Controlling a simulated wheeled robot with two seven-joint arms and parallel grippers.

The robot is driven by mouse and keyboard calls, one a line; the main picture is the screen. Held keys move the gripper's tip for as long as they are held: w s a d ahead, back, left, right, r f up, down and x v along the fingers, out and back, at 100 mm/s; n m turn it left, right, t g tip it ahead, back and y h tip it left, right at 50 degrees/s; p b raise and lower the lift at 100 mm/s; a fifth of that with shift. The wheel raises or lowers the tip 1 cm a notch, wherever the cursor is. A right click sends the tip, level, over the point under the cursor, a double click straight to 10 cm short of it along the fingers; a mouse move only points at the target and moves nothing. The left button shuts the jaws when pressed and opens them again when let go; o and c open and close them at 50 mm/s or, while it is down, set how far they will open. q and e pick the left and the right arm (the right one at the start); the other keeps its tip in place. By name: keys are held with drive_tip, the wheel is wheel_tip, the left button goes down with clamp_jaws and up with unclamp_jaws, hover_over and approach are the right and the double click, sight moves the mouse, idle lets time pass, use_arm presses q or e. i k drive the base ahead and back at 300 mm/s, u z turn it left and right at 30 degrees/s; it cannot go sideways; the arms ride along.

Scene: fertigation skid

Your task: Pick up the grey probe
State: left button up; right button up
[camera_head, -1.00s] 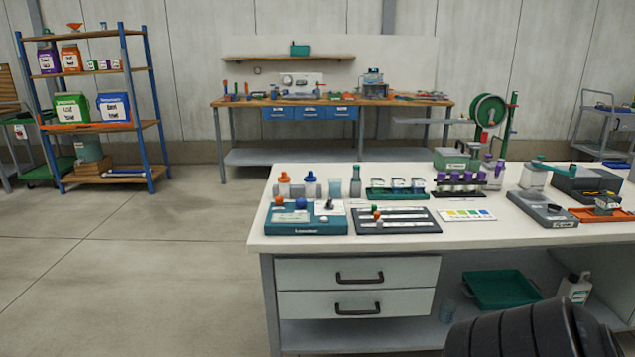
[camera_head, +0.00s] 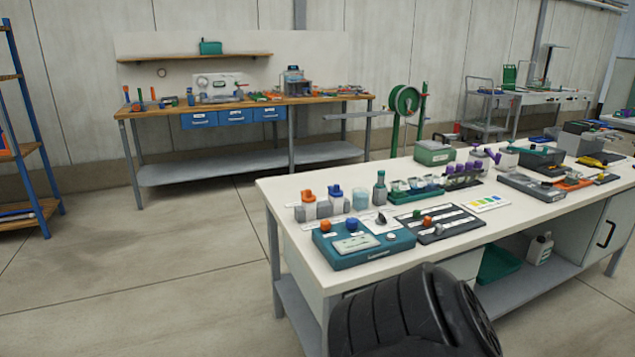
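A dark tray with pale slots (camera_head: 462,224) lies on the white bench. Small pieces stand at its left end: an orange-topped one (camera_head: 427,222), a dark one and a small grey one (camera_head: 439,229), which may be the grey probe; it is too small to be sure. To its left is a teal meter box (camera_head: 372,254) with an orange knob (camera_head: 325,225) and a blue knob (camera_head: 351,224). A small dark-and-grey piece (camera_head: 381,219) sits on a white plate behind the box. Neither gripper is in view; a black ribbed part of my own arm covers the bench's near front edge.
A wooden workbench (camera_head: 245,103) stands at the back wall. Open floor (camera_head: 150,270) lies to the left.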

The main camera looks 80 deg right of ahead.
sight(380, 184)
drive_tip(key=z, duration=0.7)
drive_tip(key=i, duration=1.25)
drive_tip(key=z, duration=1.2)
